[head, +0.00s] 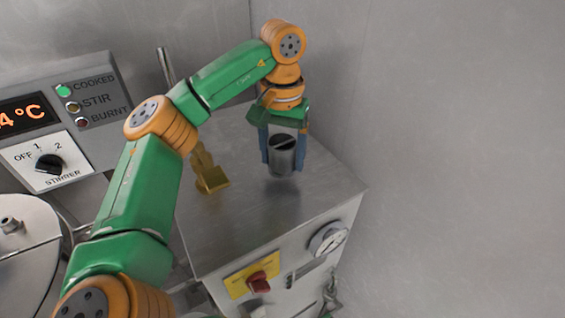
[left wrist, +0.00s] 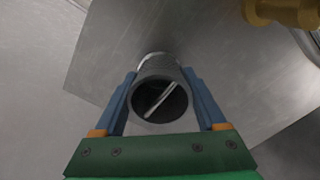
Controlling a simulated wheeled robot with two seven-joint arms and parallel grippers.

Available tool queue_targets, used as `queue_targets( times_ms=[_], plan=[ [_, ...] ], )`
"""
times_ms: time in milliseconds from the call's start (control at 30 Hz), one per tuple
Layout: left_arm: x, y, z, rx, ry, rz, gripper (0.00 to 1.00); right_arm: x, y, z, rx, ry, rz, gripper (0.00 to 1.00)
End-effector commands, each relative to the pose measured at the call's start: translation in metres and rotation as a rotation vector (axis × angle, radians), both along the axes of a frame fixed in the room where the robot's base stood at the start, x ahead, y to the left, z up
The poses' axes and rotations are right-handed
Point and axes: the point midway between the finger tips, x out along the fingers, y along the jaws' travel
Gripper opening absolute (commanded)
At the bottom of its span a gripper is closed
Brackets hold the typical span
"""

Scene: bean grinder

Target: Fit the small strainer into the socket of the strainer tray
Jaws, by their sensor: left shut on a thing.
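The small strainer (head: 284,158) is a dark grey cylinder with an open mouth and a bar across it. My left gripper (head: 283,150) is shut on it, with one blue finger on each side. The strainer is upright above the steel cabinet top, and a soft shadow lies beneath it. In the left wrist view the strainer (left wrist: 160,99) sits between both fingers, its dark mouth and slanted bar facing the camera. I cannot make out the strainer tray or its socket in either view. My right gripper is not in view.
A brass piece (head: 211,178) stands on the cabinet top (head: 235,225) left of the strainer. A control panel (head: 75,115) and a round metal lid (head: 25,235) are at the left. A gauge (head: 328,239) and red knob (head: 258,282) are on the cabinet front. Walls stand behind and right.

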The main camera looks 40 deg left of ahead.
Motion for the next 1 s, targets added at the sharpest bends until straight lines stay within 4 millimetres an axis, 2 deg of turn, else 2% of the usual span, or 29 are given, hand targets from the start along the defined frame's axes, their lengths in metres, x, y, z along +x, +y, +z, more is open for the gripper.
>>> queue_targets(
  times_ms=[33,133,467,500,567,833,933,1000],
  plan=[
    [-0.001,0.000,-0.010,0.000,0.005,-0.001,0.06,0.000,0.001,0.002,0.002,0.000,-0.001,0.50],
    [-0.001,0.000,-0.022,0.000,0.001,-0.002,0.06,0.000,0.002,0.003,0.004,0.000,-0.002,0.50],
    [-0.001,0.000,-0.026,0.000,-0.001,-0.001,0.06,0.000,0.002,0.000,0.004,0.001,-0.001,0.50],
    [-0.001,0.000,-0.026,0.000,-0.001,-0.001,0.82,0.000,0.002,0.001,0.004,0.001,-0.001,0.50],
    [-0.001,-0.001,-0.026,0.000,-0.001,-0.001,0.98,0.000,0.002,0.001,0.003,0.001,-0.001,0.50],
    [-0.001,-0.001,-0.023,-0.001,-0.001,-0.001,1.00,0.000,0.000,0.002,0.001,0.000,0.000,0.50],
    [0.000,-0.001,-0.013,-0.001,-0.003,-0.001,1.00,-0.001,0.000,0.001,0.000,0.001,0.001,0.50],
    [0.000,-0.001,0.000,0.000,-0.005,0.000,1.00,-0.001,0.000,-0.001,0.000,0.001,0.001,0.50]
  ],
)
